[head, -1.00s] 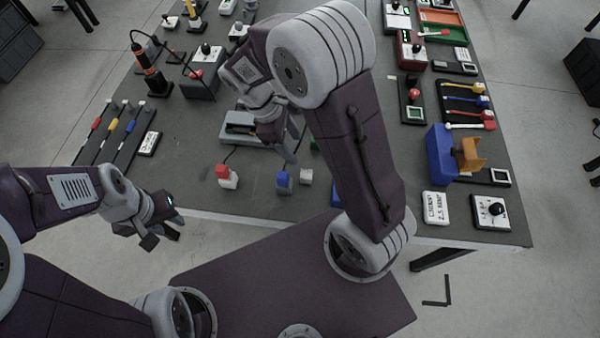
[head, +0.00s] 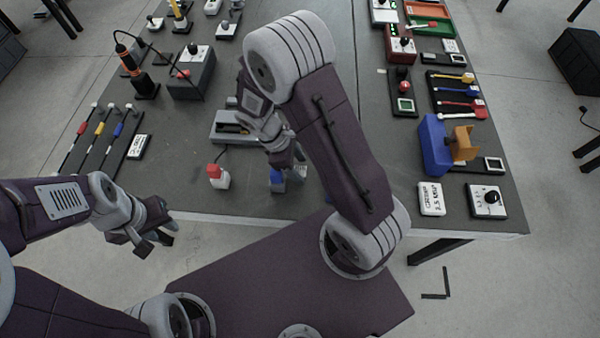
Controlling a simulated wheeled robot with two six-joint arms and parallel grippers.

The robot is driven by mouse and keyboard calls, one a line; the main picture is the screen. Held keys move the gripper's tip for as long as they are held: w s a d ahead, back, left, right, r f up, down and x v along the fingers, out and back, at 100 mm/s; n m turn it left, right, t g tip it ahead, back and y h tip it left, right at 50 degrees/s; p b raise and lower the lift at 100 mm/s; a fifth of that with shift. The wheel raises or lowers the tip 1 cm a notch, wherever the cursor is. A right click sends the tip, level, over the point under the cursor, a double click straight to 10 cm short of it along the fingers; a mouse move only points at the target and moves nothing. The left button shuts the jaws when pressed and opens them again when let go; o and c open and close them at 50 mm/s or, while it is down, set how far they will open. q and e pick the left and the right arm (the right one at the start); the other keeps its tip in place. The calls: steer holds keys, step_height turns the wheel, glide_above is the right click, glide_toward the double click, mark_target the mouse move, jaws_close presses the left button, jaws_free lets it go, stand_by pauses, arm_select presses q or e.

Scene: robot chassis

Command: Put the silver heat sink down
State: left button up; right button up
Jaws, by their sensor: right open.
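I cannot make out a silver heat sink for certain in the head view; it may be hidden behind my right arm. My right gripper (head: 287,171) is open over the front of the dark table, close to a blue-and-white block (head: 277,178), which it partly covers. I cannot tell whether they touch. My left gripper (head: 157,242) hangs in front of the table's near edge, its fingers apart with nothing visible between them.
A red-and-white block (head: 218,177) stands left of my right gripper. A grey device (head: 229,127) lies behind it, partly hidden. A blue holder with an orange part (head: 434,146) stands at the right. The front left of the table (head: 178,185) is clear.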

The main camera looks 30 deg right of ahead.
steer(key=shift+d+f, duration=0.2)
steer(key=shift+f, duration=0.4)
steer(key=shift+s+r, duration=0.1)
steer(key=shift+c, duration=0.9)
jaws_close()
steer(key=shift+r, duration=0.5)
step_height(320, 180, up, 3)
steer(key=shift+f+p, duration=0.1)
steer(key=shift+p, duration=0.35)
steer(key=s+d+r+p, duration=0.1)
steer(key=s+d+r, duration=0.3)
steer(key=s+r, duration=0.3)
steer(key=s, duration=0.4)
steer(key=shift+r, duration=0.15)
